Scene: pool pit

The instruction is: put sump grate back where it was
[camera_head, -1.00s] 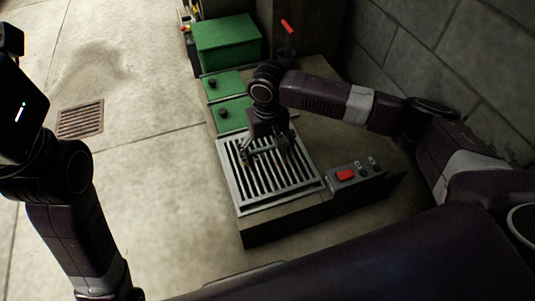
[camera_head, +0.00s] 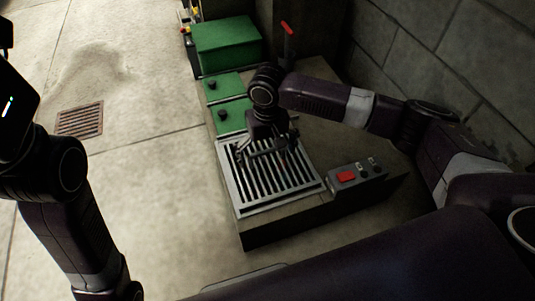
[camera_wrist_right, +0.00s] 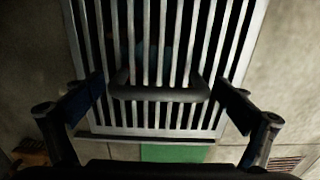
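The sump grate (camera_head: 262,197), a pale metal frame with dark slots, lies on top of the low concrete block in the head view. It also fills much of the right wrist view (camera_wrist_right: 147,45), where a grey handle bar (camera_wrist_right: 160,94) crosses its slats. My right gripper (camera_head: 266,156) is over the far part of the grate. In the right wrist view its fingers (camera_wrist_right: 163,101) are spread wide, one on each side of the handle bar, with nothing held. Whether the fingers touch the grate is unclear. My left arm shows at the left edge, but its gripper is out of view.
The concrete block (camera_head: 290,222) carries a panel with a red button (camera_head: 346,176). Green lidded boxes (camera_head: 228,42) and a red lever (camera_head: 287,28) stand beyond. A rusty drain grating (camera_head: 80,119) is in the floor. A block wall borders the right; the floor at left is open.

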